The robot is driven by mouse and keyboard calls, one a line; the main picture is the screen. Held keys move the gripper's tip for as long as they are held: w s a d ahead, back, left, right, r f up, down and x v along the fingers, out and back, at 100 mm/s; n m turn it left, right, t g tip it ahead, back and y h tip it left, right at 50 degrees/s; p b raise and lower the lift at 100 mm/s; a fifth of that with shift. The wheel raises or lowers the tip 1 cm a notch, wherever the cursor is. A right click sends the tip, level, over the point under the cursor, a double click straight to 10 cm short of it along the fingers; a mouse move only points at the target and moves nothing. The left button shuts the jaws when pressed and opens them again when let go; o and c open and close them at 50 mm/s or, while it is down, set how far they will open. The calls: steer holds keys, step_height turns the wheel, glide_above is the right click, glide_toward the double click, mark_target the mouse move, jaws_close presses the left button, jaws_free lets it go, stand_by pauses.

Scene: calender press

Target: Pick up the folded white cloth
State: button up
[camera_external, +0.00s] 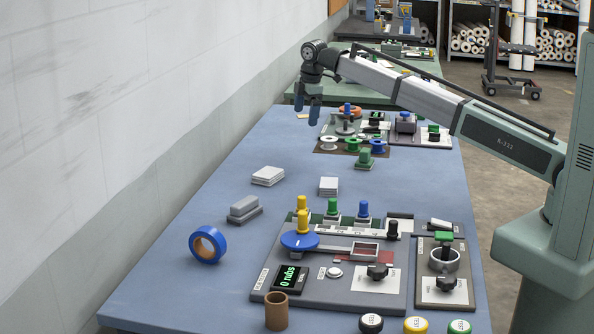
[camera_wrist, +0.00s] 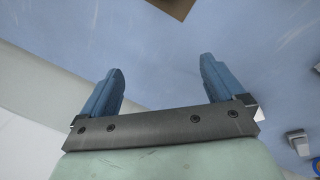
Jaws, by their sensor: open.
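Two small white folded stacks that look like cloth lie on the blue table in the outside view. One (camera_external: 268,175) is on the left side, and a smaller one (camera_external: 329,186) is to its right. I cannot tell for sure which is the folded white cloth. My gripper (camera_external: 307,113) hangs over the far part of the table, beyond both stacks, with its blue fingers pointing down. In the wrist view my gripper (camera_wrist: 160,66) has its fingers wide apart with nothing between them. Neither stack is clearly recognisable there.
The blue table (camera_external: 220,210) has free room around the stacks. A grey block (camera_external: 244,208) and blue tape roll (camera_external: 207,245) lie nearer on the left. A control panel (camera_external: 330,280) fills the near right. Spools stand on a brown mat (camera_external: 325,150) at the far end.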

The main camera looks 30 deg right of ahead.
steer(key=s+a+r+n+g, duration=0.1)
steer(key=s+a+r+n, duration=0.15)
steer(key=s+a, duration=0.65)
steer(key=s+a+r+n+g, duration=0.1)
steer(key=s+a+n, duration=0.35)
steer(key=a, duration=0.75)
glide_above(268, 172)
steer(key=f, duration=0.7)
steer(key=shift+s+d+f, duration=0.15)
steer(key=shift+s+d, duration=0.1)
steer(key=shift+s, duration=0.05)
steer(key=shift+w+a+f, duration=0.15)
steer(key=shift+w+f, duration=0.05)
steer(key=shift+f, duration=1.4)
steer(key=shift+w+a+f, duration=0.1)
steer(key=shift+w+f, duration=0.05)
steer(key=shift+f, duration=1.45)
steer(key=c, duration=1.1)
steer(key=shift+r, duration=0.15)
steer(key=shift+c, duration=0.2)
